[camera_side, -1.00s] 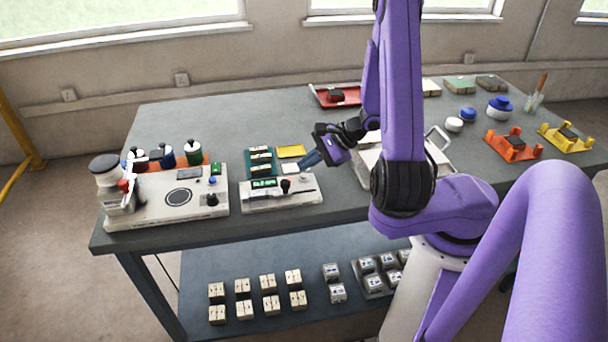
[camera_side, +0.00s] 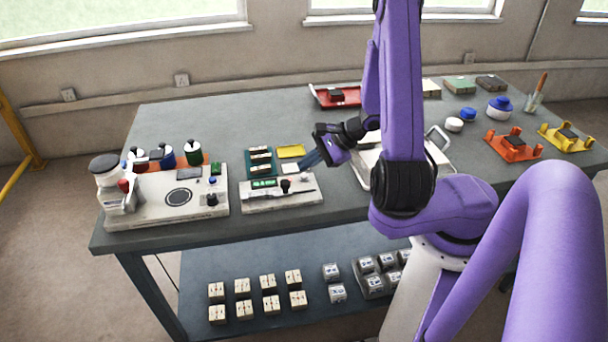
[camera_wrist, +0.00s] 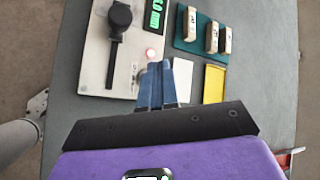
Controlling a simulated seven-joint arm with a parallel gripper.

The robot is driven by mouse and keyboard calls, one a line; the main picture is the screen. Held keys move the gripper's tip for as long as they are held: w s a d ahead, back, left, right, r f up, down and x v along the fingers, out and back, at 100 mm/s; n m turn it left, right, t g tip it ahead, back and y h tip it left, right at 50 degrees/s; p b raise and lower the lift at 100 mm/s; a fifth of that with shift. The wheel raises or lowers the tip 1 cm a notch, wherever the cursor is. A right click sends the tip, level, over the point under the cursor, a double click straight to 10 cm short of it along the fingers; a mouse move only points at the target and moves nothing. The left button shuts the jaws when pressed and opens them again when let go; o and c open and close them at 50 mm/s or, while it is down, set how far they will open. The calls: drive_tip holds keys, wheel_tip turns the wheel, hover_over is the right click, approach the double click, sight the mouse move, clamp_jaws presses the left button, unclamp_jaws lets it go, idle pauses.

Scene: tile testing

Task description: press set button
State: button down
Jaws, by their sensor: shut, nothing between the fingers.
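A pale tester with a green display (camera_side: 264,183) stands near the table's front edge. I cannot read a label on the button. My gripper (camera_wrist: 155,66) has its blue fingers together and empty, with the tips just below the button in the picture. Contact cannot be made out. In the side view, my gripper (camera_side: 309,160) is over the tester's back right corner.
A black knob with a long lever (camera_wrist: 119,18) is on the tester, left of the button. A green tray with several small blocks (camera_wrist: 212,35), a white tile (camera_wrist: 182,80) and a yellow tray (camera_wrist: 214,84) lie close to the right. A larger machine (camera_side: 160,205) stands left of the tester.

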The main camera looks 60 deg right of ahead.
sight(307, 176)
drive_tip(key=shift+f, duration=0.1)
drive_tip(key=shift+f, duration=0.35)
drive_tip(key=shift+f, duration=0.45)
idle(0.7)
drive_tip(key=shift+r, duration=0.9)
wheel_tip(307, 176, up, 5)
idle(0.8)
idle(0.5)
